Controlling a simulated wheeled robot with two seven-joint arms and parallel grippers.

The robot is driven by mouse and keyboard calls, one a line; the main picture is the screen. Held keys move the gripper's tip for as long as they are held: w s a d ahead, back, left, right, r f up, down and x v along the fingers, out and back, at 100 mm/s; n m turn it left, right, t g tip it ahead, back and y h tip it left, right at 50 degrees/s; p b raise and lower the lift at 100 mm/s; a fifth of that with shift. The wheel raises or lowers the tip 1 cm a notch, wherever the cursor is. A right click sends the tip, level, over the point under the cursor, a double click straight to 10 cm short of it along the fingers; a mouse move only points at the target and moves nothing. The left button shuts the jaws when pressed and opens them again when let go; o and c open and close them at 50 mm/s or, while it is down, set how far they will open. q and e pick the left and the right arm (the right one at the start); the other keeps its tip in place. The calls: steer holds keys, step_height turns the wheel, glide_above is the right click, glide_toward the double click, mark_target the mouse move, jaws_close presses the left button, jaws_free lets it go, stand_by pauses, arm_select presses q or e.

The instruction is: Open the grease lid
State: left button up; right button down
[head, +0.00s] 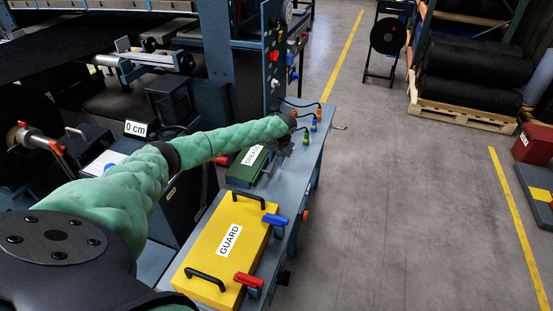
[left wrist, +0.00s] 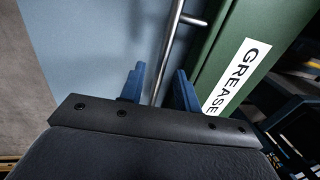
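The grease lid (head: 243,172) is a dark green box top with a white label, on the blue-grey bench in the head view. It looks shut. In the left wrist view the green lid (left wrist: 222,45) and its GREASE label fill the right side. A bare metal bar (left wrist: 168,50) runs along the lid's edge, with a short stub at its upper part. My left gripper (left wrist: 159,88) has its two blue fingers apart, one on each side of the bar as seen here. I cannot tell whether they touch it. In the head view this gripper (head: 284,146) is small and dark beside the lid's far end.
A yellow GUARD cover (head: 228,245) with two black handles lies nearer on the bench. A blue lever (head: 275,219) and a red lever (head: 249,280) stand at its right. Coloured connectors (head: 315,124) stand behind my gripper. The floor to the right is open.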

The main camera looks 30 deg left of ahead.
arm_select(q)
jaws_close()
steer(key=shift+r, duration=0.1)
